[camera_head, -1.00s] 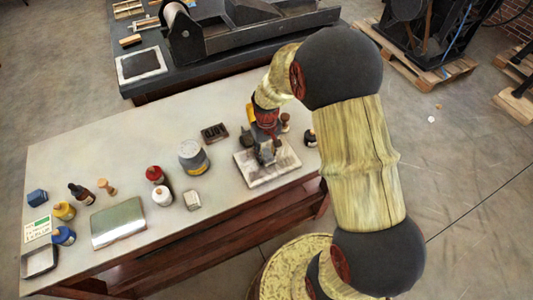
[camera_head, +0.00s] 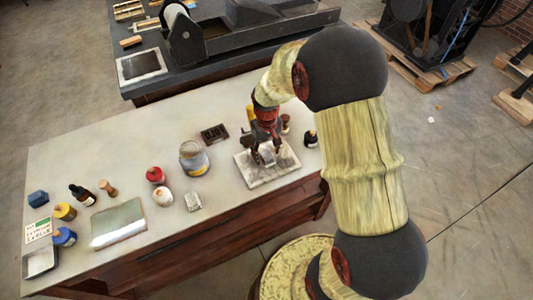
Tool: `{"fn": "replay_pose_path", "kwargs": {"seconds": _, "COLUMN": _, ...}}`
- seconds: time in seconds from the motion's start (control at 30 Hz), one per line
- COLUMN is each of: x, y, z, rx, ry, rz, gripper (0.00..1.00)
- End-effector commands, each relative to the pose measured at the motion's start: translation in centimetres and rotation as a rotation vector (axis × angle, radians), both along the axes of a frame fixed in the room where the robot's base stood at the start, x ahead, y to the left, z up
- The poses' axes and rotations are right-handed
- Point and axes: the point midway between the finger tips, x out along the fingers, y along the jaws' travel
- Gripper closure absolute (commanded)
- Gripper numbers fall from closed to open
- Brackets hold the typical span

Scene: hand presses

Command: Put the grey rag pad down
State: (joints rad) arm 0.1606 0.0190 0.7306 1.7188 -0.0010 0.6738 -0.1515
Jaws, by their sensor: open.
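My gripper (camera_head: 266,157) points down over a pale grey-white slab (camera_head: 252,180) at the right part of the table. Its two dark fingers are spread apart. A small grey shape, which looks like the grey rag pad (camera_head: 284,159), lies on the slab at and just right of the fingers. The fingers partly hide it, and I cannot tell whether they touch it.
A dark small tray (camera_head: 214,133) and a grey can with a yellow band (camera_head: 194,158) stand left of the slab. A dark bottle (camera_head: 310,139) stands close on its right. A small pale grey block (camera_head: 193,201) and a metal plate (camera_head: 118,222) lie further left.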

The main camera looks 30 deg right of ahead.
Motion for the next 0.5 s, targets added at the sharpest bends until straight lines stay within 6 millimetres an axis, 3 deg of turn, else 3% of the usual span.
{"fn": "replay_pose_path", "kwargs": {"seconds": 0.3, "x": 0.1, "y": 0.0, "z": 6.9, "rx": -0.001, "ry": -0.004, "rz": 0.0, "gripper": 0.48}}
{"fn": "replay_pose_path", "kwargs": {"seconds": 0.5, "x": 0.1, "y": 0.0, "z": 9.6, "rx": 0.0, "ry": -0.002, "rz": 0.0, "gripper": 0.48}}
